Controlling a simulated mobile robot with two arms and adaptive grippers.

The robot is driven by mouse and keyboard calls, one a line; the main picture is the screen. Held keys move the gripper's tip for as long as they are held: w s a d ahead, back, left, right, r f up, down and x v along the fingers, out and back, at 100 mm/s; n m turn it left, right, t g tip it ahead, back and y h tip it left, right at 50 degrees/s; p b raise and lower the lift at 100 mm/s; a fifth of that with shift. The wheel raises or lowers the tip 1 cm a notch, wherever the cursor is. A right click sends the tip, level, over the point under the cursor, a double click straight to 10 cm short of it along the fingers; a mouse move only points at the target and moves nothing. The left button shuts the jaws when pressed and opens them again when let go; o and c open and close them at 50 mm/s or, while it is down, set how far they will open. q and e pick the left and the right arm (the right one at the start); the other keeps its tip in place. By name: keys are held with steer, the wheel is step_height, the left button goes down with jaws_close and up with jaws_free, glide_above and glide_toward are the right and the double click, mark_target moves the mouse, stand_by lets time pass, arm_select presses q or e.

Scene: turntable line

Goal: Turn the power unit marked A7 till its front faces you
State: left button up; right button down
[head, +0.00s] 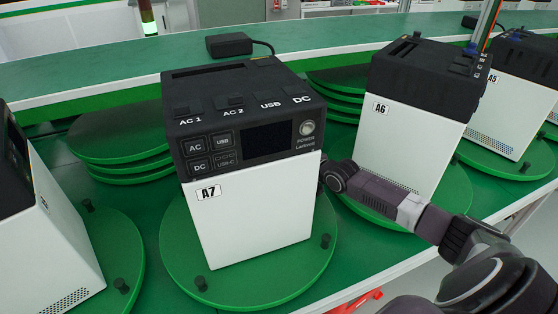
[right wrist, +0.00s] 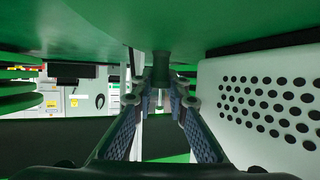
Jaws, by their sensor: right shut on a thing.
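The A7 power unit (head: 262,222) stands upright on a green turntable (head: 180,252) in the middle of the head view. Its front, with screen, buttons and A7 label, faces nearly toward me, slightly angled. Two black pegs (head: 325,240) (head: 200,283) show on the turntable rim. My right gripper reaches in from the right to behind the unit's right side, which hides its fingertips in the head view. In the right wrist view, the right gripper (right wrist: 163,100) is shut on a dark peg (right wrist: 161,68) below a green surface. My left gripper is out of view.
Unit A6 (head: 403,145) stands close on the right, beside my right arm, with A5 (head: 508,125) beyond. Another white unit (head: 45,235) is at the left. Stacked green discs (head: 115,145) and a black adapter (head: 229,44) lie behind. A perforated white panel (right wrist: 270,105) flanks the gripper.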

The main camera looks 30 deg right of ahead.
steer(key=c, duration=2.2)
jaws_free()
steer(key=shift+s+a+f, duration=0.15)
steer(key=shift+a+f, duration=0.05)
steer(key=shift+o, duration=0.2)
steer(key=shift+r, duration=0.1)
steer(key=v, duration=1)
steer(key=shift+s+d, duration=0.15)
steer(key=shift+s, duration=0.25)
steer(key=shift+s+r, duration=0.4)
steer(key=shift+s, duration=0.1)
steer(key=shift+r, duration=0.1)
